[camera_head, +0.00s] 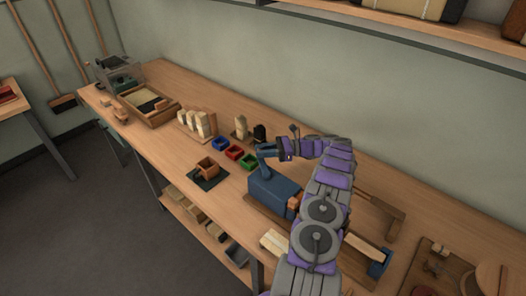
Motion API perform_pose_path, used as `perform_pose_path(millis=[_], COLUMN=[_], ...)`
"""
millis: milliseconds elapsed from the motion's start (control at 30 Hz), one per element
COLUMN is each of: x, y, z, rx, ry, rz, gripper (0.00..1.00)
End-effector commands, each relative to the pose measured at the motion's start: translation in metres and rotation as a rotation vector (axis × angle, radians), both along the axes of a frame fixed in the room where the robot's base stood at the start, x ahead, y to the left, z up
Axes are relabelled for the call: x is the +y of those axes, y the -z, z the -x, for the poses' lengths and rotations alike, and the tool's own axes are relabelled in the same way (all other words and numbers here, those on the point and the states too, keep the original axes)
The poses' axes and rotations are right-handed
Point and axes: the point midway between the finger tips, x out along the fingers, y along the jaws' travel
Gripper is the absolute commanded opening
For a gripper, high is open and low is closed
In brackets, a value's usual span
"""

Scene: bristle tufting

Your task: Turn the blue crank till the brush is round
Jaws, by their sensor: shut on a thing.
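A blue machine (272,190) stands on the workbench just right of the middle. A blue crank-like arm (266,154) rises at its upper left and bends right toward my gripper. My gripper (287,149), at the end of my purple and grey arm, is shut at the right end of this blue part; the exact grip is too small to make out. A brown wooden piece (294,203) shows at the machine's right side, partly behind my arm. I cannot make out the brush or its shape; my arm covers part of this area.
Blue (220,143), red (234,152) and green (249,161) bins sit left of the machine. A small wooden box (207,166) lies on a dark mat. Pale blocks (197,123) stand farther left. A wooden board (365,245) and round lids lie at the right.

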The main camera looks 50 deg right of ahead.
Motion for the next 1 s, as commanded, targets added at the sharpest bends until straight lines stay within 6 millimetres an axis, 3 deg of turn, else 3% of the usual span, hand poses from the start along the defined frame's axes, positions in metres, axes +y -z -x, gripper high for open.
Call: perform_pose_path(millis=[267,567,800,1000], x=[0.0,0.003,-0.003,0.005], y=[-0.002,-0.006,-0.039,-0.037], z=[-0.001,0.0,-0.002,0.008], rx=[-0.003,-0.003,-0.004,0.001], ry=[0.003,0.001,0.002,0.005], rz=[0.003,0.005,0.003,0.0], gripper=[0.49,0.49,0.49,0.49])
